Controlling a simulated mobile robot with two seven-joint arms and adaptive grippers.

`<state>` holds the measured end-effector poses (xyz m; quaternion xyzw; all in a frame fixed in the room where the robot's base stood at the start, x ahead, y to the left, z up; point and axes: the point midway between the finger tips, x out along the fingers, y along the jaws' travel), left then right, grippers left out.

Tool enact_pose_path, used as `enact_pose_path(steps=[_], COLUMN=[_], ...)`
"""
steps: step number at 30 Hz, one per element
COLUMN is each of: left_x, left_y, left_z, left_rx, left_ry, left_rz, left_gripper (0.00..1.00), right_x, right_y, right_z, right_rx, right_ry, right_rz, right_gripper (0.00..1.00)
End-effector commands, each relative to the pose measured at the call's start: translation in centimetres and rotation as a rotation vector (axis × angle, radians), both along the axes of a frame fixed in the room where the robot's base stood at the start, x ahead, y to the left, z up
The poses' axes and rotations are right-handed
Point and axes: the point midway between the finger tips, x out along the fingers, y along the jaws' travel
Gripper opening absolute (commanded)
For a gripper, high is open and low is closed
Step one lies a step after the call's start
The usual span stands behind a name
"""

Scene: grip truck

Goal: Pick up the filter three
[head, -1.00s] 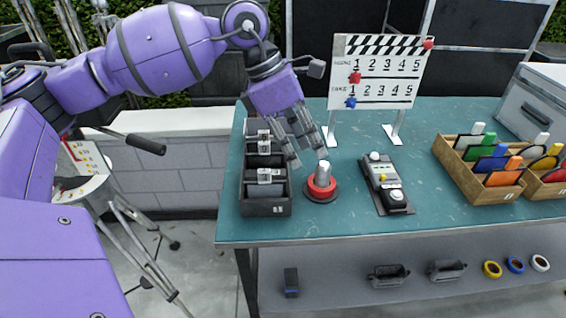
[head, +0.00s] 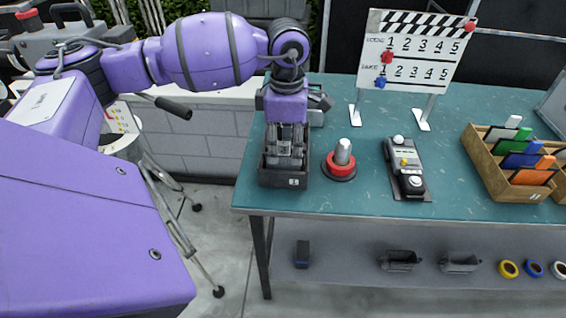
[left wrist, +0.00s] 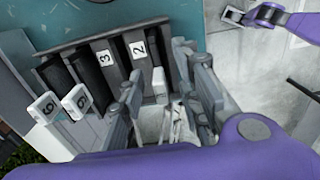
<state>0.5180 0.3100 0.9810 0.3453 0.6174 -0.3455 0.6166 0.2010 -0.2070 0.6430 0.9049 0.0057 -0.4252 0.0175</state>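A dark slotted box (head: 284,180) stands at the left end of the teal table. In the left wrist view its dark dividers (left wrist: 88,75) show, with a white label "3" (left wrist: 104,58) and a label "2" (left wrist: 138,48). I cannot tell exactly which piece is filter three; the label "3" lies left of my fingers. My left gripper (head: 286,148) points down over the box. In the left wrist view my left gripper (left wrist: 165,108) has its fingers apart, with a small white block (left wrist: 159,82) between them. It is unclear whether they touch it. My right gripper is out of view.
Two white numbered tabs (left wrist: 62,104) stand left of the fingers. A red-ringed button (head: 341,162) stands close right of the box, then a grey device (head: 406,168). A clapperboard (head: 415,58) stands behind, wooden trays (head: 500,178) at right. The table's front edge (head: 400,214) is near.

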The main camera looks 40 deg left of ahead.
Motion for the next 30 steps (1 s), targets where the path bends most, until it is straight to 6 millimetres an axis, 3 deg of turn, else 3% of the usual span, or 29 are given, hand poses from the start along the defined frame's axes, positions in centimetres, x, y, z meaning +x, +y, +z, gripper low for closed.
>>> enact_pose_path(steps=[8,15,30], left_x=[0.04,0.05,0.1], left_y=[-0.02,-0.03,-0.02], left_z=[-0.35,-0.32,-0.04], left_rx=[-0.001,-0.001,-0.001], left_ry=[-0.002,-0.002,-0.003], left_rz=[0.0,0.0,0.0], left_gripper=[0.3,0.0,0.0], right_x=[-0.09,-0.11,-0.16], right_y=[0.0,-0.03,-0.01], right_z=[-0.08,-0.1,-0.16], right_rx=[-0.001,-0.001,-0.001], right_ry=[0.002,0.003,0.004], right_rz=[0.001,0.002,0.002], right_gripper=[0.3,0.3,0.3])
